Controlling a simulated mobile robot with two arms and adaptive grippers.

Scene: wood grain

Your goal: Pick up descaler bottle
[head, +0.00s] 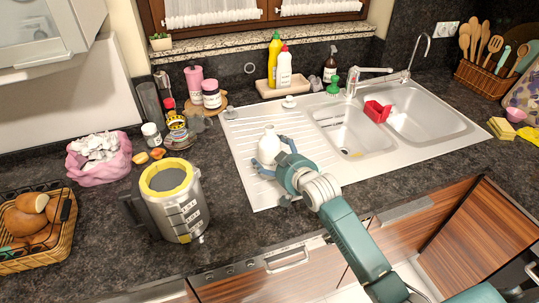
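A small white bottle (268,146), which may be the descaler bottle, is on the left drainboard of the sink; no label is readable. My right gripper (270,160) is at this bottle, coming from the lower right, with dark fingers close around its lower part. Whether the fingers grip it or stand just apart cannot be told, and the bottle's base is partly hidden. A white bottle with a red cap (284,70) and a yellow bottle (274,55) stand on a tray behind the sink. My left gripper is not in view.
A large grey canister with a yellow rim (180,205) stands left of the drainboard. A bread basket (35,250) and pink bag (97,167) are farther left. The drainboard's front left is clear.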

